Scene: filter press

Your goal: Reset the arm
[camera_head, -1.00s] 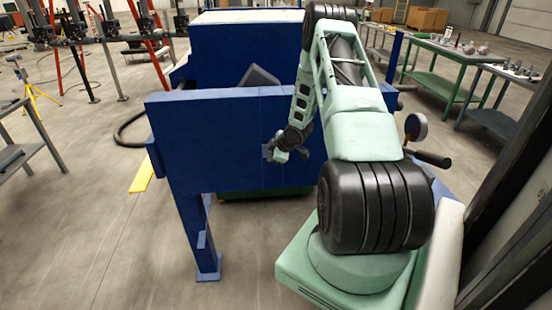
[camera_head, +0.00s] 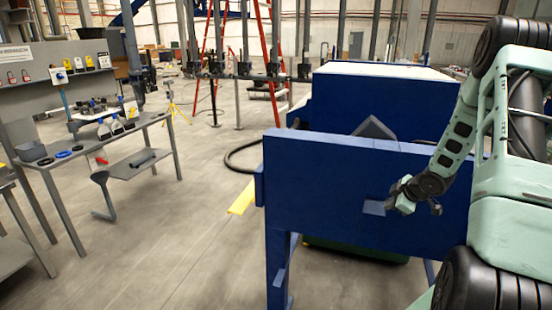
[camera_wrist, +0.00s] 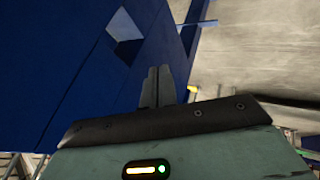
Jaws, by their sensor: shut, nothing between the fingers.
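My arm (camera_head: 510,190) stands at the right of the head view and is bent down in front of the blue filter press (camera_head: 345,185). My gripper (camera_head: 392,203) hangs near the press's front panel, and its fingers are too small to make out there. In the wrist view my gripper (camera_wrist: 157,76) shows two grey fingers side by side, shut and with nothing between them. The blue panel (camera_wrist: 75,50) fills the left of that view, with a lighter cutout in it. I cannot tell the exact gap between gripper and panel.
A grey workbench (camera_head: 90,150) with bottles and small tools stands at the left. A red ladder (camera_head: 274,60) and grey posts stand behind. A yellow strip (camera_head: 243,198) and a dark hose (camera_head: 232,158) lie by the press. The floor between bench and press is open.

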